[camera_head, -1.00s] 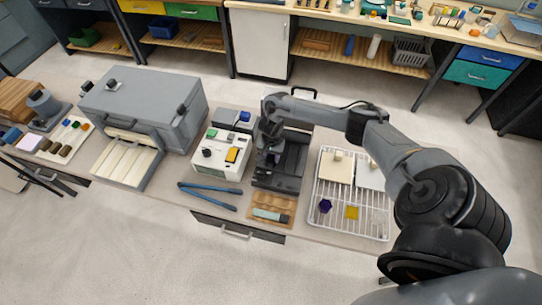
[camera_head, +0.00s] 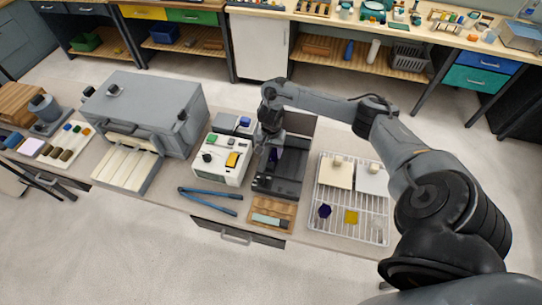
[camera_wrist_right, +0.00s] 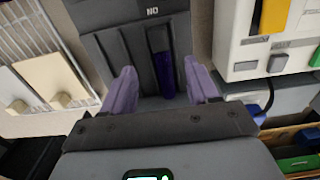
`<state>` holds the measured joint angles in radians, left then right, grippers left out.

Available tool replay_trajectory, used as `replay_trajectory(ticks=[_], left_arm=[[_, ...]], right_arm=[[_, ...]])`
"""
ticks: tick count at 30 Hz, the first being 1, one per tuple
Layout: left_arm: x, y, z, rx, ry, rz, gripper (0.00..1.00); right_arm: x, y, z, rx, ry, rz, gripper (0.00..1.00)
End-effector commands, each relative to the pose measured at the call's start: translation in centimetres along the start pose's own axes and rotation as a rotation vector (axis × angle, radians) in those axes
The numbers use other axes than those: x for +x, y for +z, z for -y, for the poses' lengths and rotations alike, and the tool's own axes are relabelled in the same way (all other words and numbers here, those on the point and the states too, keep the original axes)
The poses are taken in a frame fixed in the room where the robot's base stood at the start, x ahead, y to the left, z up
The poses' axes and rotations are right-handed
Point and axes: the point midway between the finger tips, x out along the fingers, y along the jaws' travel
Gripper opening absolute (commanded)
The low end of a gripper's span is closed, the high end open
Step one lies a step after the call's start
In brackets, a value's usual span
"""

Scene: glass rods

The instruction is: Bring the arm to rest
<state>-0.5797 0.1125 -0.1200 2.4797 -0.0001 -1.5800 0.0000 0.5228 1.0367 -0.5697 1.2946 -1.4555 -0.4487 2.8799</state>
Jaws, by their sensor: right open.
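My right arm (camera_head: 335,104) reaches in from the right over the bench. Its gripper (camera_wrist_right: 160,85) points down over a dark grey holder (camera_head: 280,181) in the head view. In the right wrist view the two pale purple fingers are apart, with nothing clearly held between them. A dark purple rod (camera_wrist_right: 163,70) stands in a slot of the holder (camera_wrist_right: 110,50), beyond the fingertips. I cannot tell whether the fingers touch the holder. My left gripper is in neither view.
A white wire rack (camera_head: 350,235) with plates and small coloured pieces is right of the holder. A white instrument (camera_head: 222,162) is left of it. Blue tongs (camera_head: 210,193) and a wooden tray (camera_head: 272,203) lie in front. A large grey furnace-like box (camera_head: 150,105) stands further left.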

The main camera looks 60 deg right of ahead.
Motion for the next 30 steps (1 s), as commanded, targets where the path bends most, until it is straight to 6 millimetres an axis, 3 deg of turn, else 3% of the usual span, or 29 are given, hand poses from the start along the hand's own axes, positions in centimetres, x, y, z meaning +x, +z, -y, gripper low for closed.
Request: replay_trajectory(ticks=[3, 7, 11, 14, 17, 23, 27, 30], left_arm=[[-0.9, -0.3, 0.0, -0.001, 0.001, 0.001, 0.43], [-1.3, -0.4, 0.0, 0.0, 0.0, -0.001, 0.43], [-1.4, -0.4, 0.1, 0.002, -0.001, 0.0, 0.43], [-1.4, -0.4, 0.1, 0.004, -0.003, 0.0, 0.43], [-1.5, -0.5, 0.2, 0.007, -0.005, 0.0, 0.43], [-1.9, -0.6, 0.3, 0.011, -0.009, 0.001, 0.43], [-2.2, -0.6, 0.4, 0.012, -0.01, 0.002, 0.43], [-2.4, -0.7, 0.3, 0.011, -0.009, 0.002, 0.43]], right_arm=[[-1.9, -0.1, 0.1, -0.001, -0.002, -0.002, 0.6], [-2.8, 0.0, 0.1, 0.0, -0.002, -0.001, 0.6], [-2.6, 0.7, 0.3, -0.033, -0.008, 0.0, 0.6], [-1.6, 2.5, 1.4, -0.129, -0.036, -0.005, 0.6], [0.1, 5.9, 3.1, -0.302, -0.092, -0.02, 0.6], [2.8, 17.1, 7.0, -0.757, -0.28, -0.095, 0.6], [2.1, 24.8, 8.2, -1.014, -0.403, -0.193, 0.6], [0.7, 28.9, 8.0, -1.141, -0.455, -0.269, 0.6]])
